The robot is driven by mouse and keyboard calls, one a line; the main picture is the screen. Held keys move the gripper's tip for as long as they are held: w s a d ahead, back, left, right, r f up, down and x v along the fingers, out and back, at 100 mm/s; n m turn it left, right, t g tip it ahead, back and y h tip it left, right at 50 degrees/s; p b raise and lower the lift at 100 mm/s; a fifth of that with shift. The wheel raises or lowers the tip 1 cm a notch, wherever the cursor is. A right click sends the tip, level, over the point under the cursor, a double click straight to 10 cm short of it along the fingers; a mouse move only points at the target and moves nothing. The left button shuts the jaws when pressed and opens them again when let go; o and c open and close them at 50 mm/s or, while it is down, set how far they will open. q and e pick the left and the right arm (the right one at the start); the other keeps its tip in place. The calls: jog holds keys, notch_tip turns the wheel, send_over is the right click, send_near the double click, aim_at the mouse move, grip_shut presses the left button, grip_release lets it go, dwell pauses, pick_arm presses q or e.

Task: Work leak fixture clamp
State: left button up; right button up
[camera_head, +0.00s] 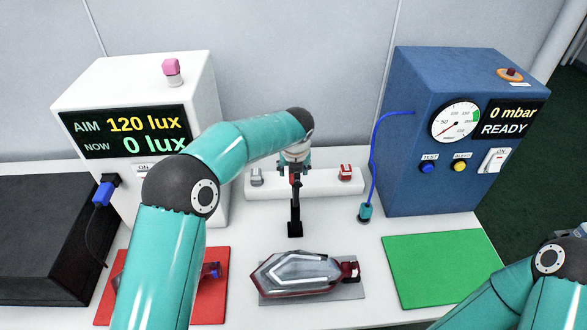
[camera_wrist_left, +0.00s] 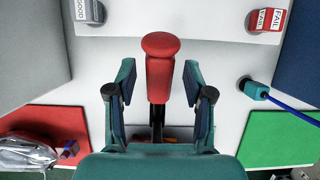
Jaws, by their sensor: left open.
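The leak fixture clamp (camera_head: 295,215) is a dark upright lever with a black foot, behind the tail lamp (camera_head: 300,271). The lamp has a clear centre and red edge and lies on a grey plate (camera_head: 275,298). The clamp's red handle (camera_wrist_left: 160,50) shows in the left wrist view. My left gripper (camera_wrist_left: 158,85) is open, with one finger on each side of the handle, apparently apart from it. In the head view my left wrist largely hides the gripper and handle. My right arm enters at lower right; its gripper is out of frame.
A blue leak tester (camera_head: 440,120) reads 0 mbar, READY; its blue hose ends in a teal plug (camera_head: 365,212). A white strip (camera_head: 320,187) holds two stamps. The green mat (camera_head: 440,268) is empty. Another lamp (camera_wrist_left: 25,152) lies on the red mat (camera_head: 212,295). A white lux box (camera_head: 200,90) stands left.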

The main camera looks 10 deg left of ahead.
pick_arm(q)
jog(key=shift+w+a+f, duration=0.1)
jog(key=shift+w+f, duration=0.15)
jog(key=shift+f, duration=0.35)
grip_shut()
